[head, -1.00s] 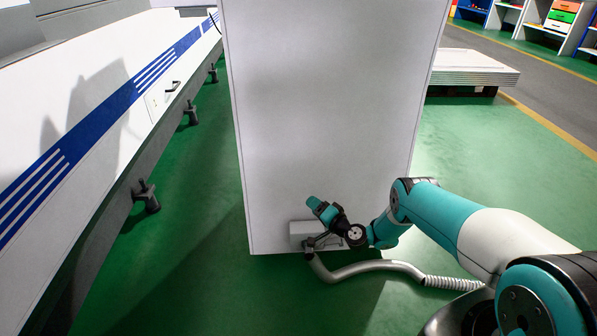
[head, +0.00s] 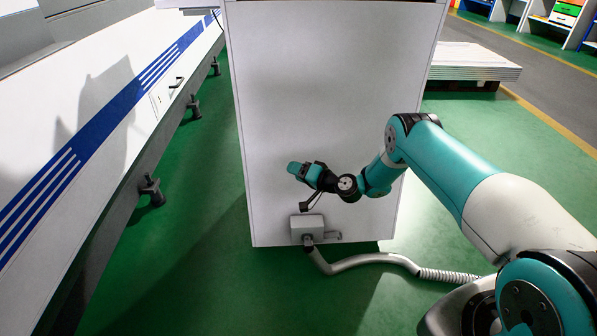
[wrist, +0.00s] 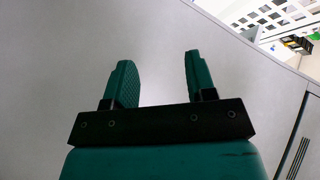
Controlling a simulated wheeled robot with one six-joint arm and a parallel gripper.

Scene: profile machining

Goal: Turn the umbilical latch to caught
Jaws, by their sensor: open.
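The umbilical's grey box (head: 307,228) is mounted low on the front face of the white cabinet (head: 330,100). A small grey latch lever (head: 333,236) sticks out at the box's right side, roughly level. A grey hose (head: 370,260) comes out from under the box. My gripper (head: 306,207) is in front of the cabinet face, above the box and apart from it. In the wrist view my gripper (wrist: 158,75) is open, with nothing between its fingers and only a plain pale surface beyond them. The box and latch are out of the wrist view.
The hose runs right across the green floor (head: 210,290) to a ribbed section beside my base. A long white machine (head: 60,130) with a blue stripe and black feet stands at left. A stack of pale sheets (head: 470,65) lies behind right.

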